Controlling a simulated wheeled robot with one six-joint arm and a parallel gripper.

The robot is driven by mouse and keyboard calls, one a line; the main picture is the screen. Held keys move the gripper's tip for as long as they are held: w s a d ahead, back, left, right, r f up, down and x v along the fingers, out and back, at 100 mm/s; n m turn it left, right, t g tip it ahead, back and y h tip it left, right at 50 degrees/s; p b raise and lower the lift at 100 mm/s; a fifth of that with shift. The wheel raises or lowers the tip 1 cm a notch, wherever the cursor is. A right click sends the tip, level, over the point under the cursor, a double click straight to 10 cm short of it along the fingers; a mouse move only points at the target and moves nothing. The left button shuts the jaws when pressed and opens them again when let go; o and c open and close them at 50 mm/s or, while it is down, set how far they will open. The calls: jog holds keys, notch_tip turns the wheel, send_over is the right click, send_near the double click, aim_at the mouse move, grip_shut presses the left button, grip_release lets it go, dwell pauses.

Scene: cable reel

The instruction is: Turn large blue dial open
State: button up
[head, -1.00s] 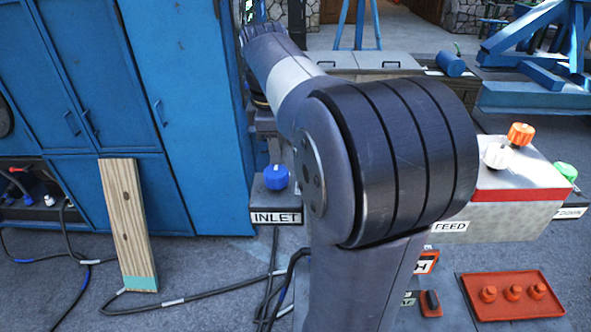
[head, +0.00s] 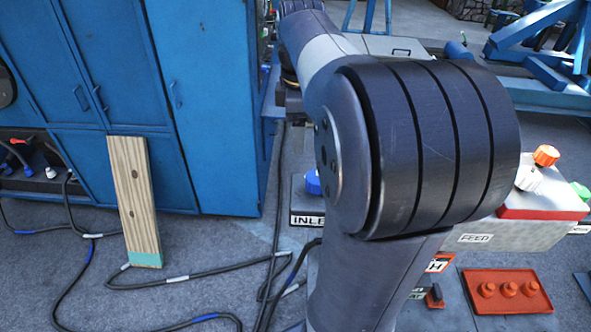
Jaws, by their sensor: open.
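The blue dial (head: 312,183) sits on top of a grey box with an INLET label (head: 306,220), just right of the blue cabinet. My arm covers the dial's right side, so its full shape and pointer direction are hidden. My gripper (head: 291,130) shows only in part behind my arm, above and a little left of the dial in the picture. It is open, and nothing shows between its fingers. I cannot tell its exact distance from the dial.
A blue cabinet (head: 215,120) stands at left with a wooden plank (head: 134,200) leaning on it. Black cables (head: 215,270) cross the floor. A FEED box (head: 540,232) with orange and white knobs and a red tray (head: 507,312) are at right.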

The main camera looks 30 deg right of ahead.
notch_tip(320, 180, up, 6)
jog(key=s+d, duration=0.1)
jog(key=d, duration=0.1)
jog(key=shift+s+f, duration=0.15)
jog(key=shift+f, duration=0.1)
dwell(0.3)
notch_tip(320, 180, up, 11)
jog(key=shift+s+a, duration=0.25)
jog(key=shift+a, duration=0.2)
dwell(0.4)
